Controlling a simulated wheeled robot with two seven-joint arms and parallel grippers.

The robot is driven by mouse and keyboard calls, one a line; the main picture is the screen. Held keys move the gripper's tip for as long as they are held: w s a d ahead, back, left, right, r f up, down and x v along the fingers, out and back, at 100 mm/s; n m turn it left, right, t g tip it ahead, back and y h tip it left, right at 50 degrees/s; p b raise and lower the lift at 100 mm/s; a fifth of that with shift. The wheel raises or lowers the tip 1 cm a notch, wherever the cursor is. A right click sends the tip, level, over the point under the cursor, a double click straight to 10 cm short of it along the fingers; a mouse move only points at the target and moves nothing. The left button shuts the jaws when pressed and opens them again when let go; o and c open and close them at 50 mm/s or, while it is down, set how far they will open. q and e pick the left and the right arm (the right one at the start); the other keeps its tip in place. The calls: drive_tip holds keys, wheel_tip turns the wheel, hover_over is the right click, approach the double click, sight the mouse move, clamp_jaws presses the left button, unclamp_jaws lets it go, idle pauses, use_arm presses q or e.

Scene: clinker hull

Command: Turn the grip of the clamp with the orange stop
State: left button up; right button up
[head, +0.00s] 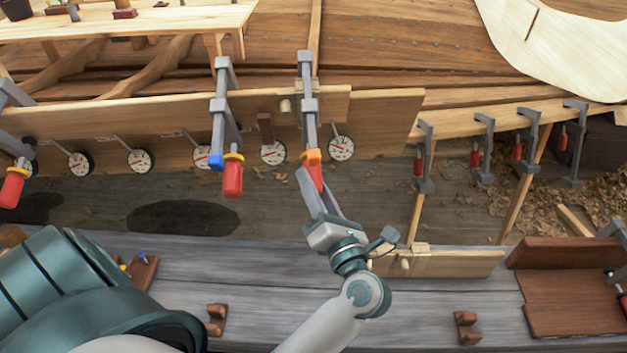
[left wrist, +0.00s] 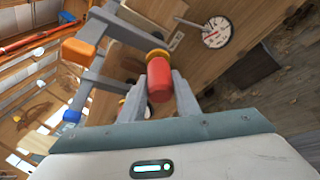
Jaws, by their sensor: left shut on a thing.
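The clamp with the orange stop (head: 308,100) is a grey bar clamp hanging over the plank edge, with its orange stop (head: 311,155) low on the bar. In the left wrist view the orange stop (left wrist: 78,49) shows at the upper left. Its red grip (head: 315,174) is partly hidden by my fingers in the head view. My left gripper (head: 308,182) is shut on this grip from below. In the left wrist view the red grip (left wrist: 160,80) sits between the two grey fingers. My right gripper is not in view.
A like clamp with a blue stop (head: 216,162) and red grip (head: 232,178) hangs just to the left. Round dial gauges (head: 341,148) line the plank. Several smaller clamps (head: 484,148) hang on a rail at right. A grey bench (head: 250,275) runs along the front.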

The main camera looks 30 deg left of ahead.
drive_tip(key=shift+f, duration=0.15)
use_arm(q)
drive_tip(key=o, duration=1)
drive_tip(key=shift+o, duration=0.2)
drive_tip(key=shift+d, duration=0.1)
drive_tip(key=shift+s+d+f, duration=0.2)
drive_tip(key=shift+s+d, duration=0.2)
drive_tip(key=shift+d, duration=0.15)
drive_tip(key=shift+b+v, duration=0.75)
drive_tip(key=shift+v, duration=2.25)
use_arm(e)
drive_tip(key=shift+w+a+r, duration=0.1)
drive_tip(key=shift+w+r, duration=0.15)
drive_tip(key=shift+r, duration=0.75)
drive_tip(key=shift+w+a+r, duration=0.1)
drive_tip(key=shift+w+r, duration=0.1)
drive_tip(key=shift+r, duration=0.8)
